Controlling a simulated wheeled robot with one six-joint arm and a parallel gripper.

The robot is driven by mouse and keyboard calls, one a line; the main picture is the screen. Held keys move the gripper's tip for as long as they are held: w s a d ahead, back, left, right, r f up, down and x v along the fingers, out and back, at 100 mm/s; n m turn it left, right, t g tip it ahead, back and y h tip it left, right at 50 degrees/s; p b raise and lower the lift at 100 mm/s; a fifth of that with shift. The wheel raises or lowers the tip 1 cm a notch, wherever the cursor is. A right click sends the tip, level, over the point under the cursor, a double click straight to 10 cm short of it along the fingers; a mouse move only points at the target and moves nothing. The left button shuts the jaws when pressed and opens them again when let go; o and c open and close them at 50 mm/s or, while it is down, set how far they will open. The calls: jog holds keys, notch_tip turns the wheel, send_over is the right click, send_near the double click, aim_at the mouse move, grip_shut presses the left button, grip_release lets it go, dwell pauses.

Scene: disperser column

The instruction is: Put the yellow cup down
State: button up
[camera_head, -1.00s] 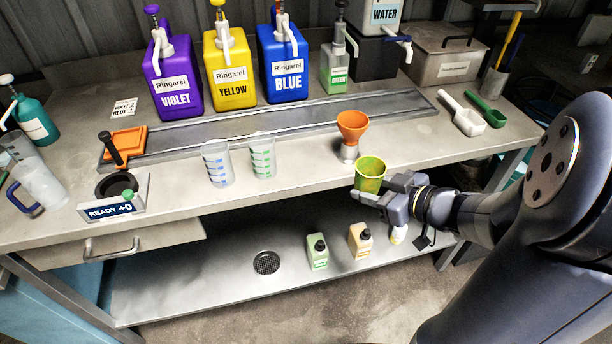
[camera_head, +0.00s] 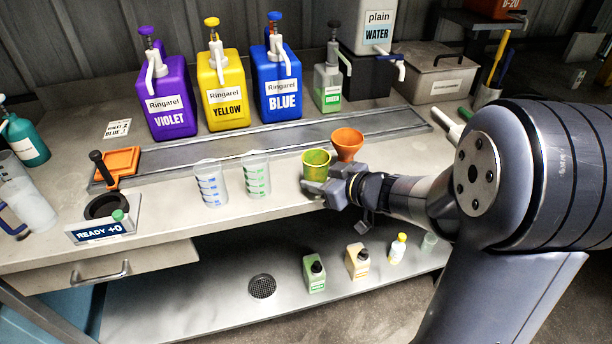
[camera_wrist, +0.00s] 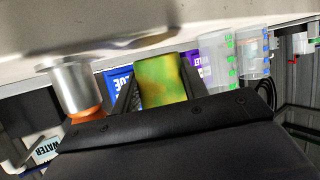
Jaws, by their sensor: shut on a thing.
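The yellow cup (camera_head: 316,168), streaked with green, is upright in my gripper (camera_head: 322,186) at the front part of the bench top. In the wrist view the cup (camera_wrist: 158,82) sits between the two fingers, which are shut on it. That view looks upside down, with the bench surface (camera_wrist: 130,25) along the top. I cannot tell whether the cup's base touches the bench or hangs a little above it. The fingers hide part of its lower side in the head view.
An orange funnel (camera_head: 347,142) on a metal holder stands close to the cup's right. Two clear measuring beakers, one with green marks (camera_head: 256,176) and one with blue marks (camera_head: 211,185), stand to its left. Bare bench lies between them. A metal channel (camera_head: 290,138) runs behind.

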aim_at(307, 175)
jog(key=shift+w+a, duration=1.1)
jog(key=shift+a, duration=0.15)
jog(key=shift+w+a+f+b, duration=0.15)
jog(key=shift+f+b, duration=0.1)
jog(key=shift+f, duration=0.2)
jog(key=shift+w+a+f+b, duration=0.15)
jog(key=shift+f+b, duration=0.1)
jog(key=shift+f, duration=0.15)
jog(key=shift+d+r, duration=0.1)
jog(key=shift+f, duration=0.2)
jog(key=o, duration=1.1)
jog(key=shift+r, duration=0.15)
jog(key=shift+s+d+r, duration=0.15)
jog(key=shift+r, duration=0.05)
jog(key=p+v, duration=0.2)
jog(key=v, duration=0.9)
jog(key=shift+s+d+p, duration=0.2)
jog(key=shift+d+p, duration=0.05)
jog(key=shift+p, duration=0.1)
